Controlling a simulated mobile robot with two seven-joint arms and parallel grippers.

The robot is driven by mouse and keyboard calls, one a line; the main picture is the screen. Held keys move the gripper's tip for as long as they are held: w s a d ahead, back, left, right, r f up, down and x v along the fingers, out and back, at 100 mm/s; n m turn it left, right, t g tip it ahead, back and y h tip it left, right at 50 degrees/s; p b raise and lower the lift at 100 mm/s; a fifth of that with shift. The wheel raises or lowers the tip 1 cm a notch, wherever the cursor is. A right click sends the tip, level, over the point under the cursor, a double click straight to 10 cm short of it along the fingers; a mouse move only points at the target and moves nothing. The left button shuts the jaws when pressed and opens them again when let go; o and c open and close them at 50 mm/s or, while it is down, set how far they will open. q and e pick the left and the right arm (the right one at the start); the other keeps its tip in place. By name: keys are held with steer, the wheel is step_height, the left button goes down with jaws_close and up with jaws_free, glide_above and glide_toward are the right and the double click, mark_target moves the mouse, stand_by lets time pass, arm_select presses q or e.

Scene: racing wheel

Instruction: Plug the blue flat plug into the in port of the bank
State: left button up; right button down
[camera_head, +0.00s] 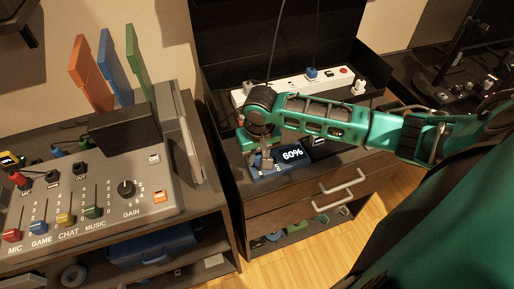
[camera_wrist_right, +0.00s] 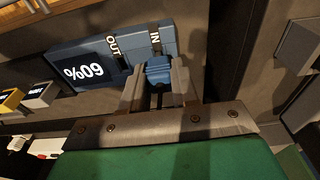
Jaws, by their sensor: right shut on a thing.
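The bank (camera_head: 293,154) is a dark blue box with a white "60%" display, lying on the small cabinet's top. In the right wrist view the bank (camera_wrist_right: 90,62) shows its OUT and IN labels. My right gripper (camera_head: 265,162) is at the bank's left end in the head view. It is shut on the blue flat plug (camera_wrist_right: 158,70), which sits between the fingers in line with the IN port (camera_wrist_right: 155,40). I cannot tell whether the plug touches the port or is inside it. The plug is hard to make out in the head view. My left gripper is not in view.
A white power strip (camera_head: 285,88) with plugs lies behind the bank. A mixer console (camera_head: 105,190) with sliders stands on the left desk, beyond a gap. Drawer handles (camera_head: 342,181) stick out at the cabinet front. A dark wall or panel rises behind the strip.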

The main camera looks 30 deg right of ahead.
steer(key=shift+f, duration=0.65)
steer(key=c, duration=0.8)
jaws_free()
steer(key=r, duration=0.4)
steer(key=s+r, duration=0.1)
steer(key=r, duration=0.8)
steer(key=shift+s+a, duration=0.2)
steer(key=shift+s, duration=0.05)
steer(key=shift+f, duration=0.1)
